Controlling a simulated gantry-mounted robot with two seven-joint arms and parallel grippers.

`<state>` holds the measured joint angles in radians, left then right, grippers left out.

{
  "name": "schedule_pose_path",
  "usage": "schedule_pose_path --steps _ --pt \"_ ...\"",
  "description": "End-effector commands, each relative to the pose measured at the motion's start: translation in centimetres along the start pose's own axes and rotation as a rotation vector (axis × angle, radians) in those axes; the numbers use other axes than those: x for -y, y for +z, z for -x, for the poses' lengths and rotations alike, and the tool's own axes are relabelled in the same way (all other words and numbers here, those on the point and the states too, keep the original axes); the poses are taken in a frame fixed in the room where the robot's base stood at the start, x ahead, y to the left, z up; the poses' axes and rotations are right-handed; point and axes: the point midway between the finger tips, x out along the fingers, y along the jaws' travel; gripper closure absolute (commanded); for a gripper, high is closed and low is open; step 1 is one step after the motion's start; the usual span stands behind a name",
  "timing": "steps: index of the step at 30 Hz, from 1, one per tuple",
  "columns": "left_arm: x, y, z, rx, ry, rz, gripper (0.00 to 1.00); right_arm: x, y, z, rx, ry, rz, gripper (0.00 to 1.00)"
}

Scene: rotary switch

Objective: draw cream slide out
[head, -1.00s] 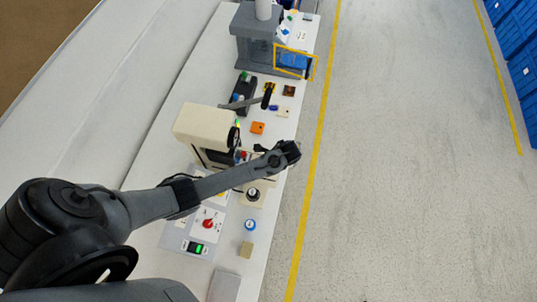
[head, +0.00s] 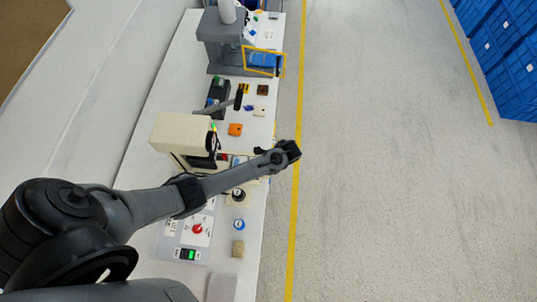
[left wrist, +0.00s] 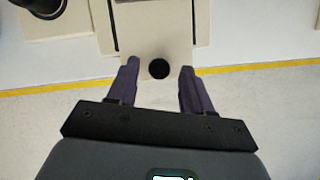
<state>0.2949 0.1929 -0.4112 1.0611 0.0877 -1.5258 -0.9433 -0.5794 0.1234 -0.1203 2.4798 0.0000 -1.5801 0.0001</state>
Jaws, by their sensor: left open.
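The cream slide (left wrist: 150,40) shows in the left wrist view as a flat cream tongue with a round black knob (left wrist: 159,68) near its front end. It comes out of a cream body with dark slots at both sides. My left gripper (left wrist: 159,75) is open, with one finger on each side of the knob end; I cannot tell whether they touch it. In the head view my left gripper (head: 288,151) is beyond the table's right edge, and my arm mostly hides the slide. My right gripper is not in view.
A cream machine (head: 180,133) stands behind my arm. A black round knob on a cream base (head: 238,195), a blue button (head: 239,225) and a red rotary switch (head: 197,229) are nearby.

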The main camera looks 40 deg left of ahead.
Motion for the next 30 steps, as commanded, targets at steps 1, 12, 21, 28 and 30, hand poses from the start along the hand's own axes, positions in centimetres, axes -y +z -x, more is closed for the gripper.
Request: schedule_pose_path --steps 1,12,21,28,30 --pt "0.0 0.0 0.0 0.001 0.001 0.000 0.50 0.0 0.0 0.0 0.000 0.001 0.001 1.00" --pt "0.0 0.1 2.7 -0.001 -0.002 0.000 0.50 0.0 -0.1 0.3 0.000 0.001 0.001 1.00" --pt "0.0 0.0 7.7 -0.001 -0.002 -0.001 0.50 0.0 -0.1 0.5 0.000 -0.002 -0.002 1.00" --pt "0.0 0.0 10.2 0.000 0.000 0.000 0.50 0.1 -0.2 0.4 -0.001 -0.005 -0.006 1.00" --pt "0.0 0.0 10.5 0.000 0.000 0.001 0.50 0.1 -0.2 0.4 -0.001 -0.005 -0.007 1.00"
